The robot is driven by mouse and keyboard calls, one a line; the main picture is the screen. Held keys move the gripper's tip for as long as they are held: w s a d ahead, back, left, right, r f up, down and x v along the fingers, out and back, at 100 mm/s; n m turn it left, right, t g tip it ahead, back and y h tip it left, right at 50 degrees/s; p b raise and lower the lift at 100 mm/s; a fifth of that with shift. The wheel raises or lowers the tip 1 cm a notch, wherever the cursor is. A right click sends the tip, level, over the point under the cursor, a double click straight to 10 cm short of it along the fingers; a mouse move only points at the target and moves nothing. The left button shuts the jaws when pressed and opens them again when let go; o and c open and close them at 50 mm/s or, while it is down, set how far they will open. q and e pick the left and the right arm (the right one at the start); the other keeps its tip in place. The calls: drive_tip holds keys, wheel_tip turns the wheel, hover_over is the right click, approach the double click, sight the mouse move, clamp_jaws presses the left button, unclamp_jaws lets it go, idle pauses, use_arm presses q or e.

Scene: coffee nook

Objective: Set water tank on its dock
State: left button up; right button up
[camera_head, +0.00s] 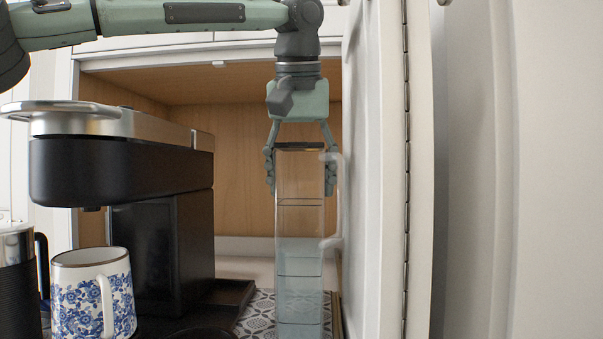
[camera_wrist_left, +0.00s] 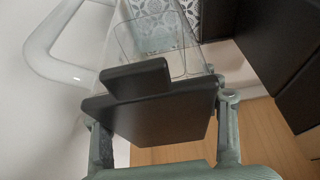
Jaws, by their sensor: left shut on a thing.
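The water tank (camera_head: 300,220) is a tall, clear, upright container with a dark lid and bluish water in its lower part. My left gripper (camera_head: 300,181) points down from above and is shut on the tank's upper sides. In the left wrist view, the tank's black lid (camera_wrist_left: 150,105) sits between the fingers. The black coffee machine (camera_head: 160,240) stands to the left of the tank, with a gap between them. A low black base (camera_head: 235,296) extends from the machine toward the tank; I cannot clearly make out the dock. The tank's bottom contact is unclear. My right gripper is not in view.
A white cabinet door (camera_head: 375,180) with a pale handle (camera_head: 335,200) stands close on the tank's right. A blue-patterned mug (camera_head: 80,295) and a dark cylindrical vessel (camera_head: 18,285) stand at front left. The wooden cabinet interior (camera_head: 235,150) behind is empty where visible.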

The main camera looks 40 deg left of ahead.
sight(301, 158)
use_arm(q)
drive_tip(key=o, duration=1.9)
drive_tip(key=shift+f, duration=0.1)
drive_tip(key=v, duration=1.2)
drive_tip(key=shift+s+d, duration=0.1)
drive_tip(key=shift+d, duration=0.05)
drive_tip(key=x, duration=1.2)
drive_tip(key=shift+f, duration=0.2)
drive_tip(key=shift+r, duration=1.95)
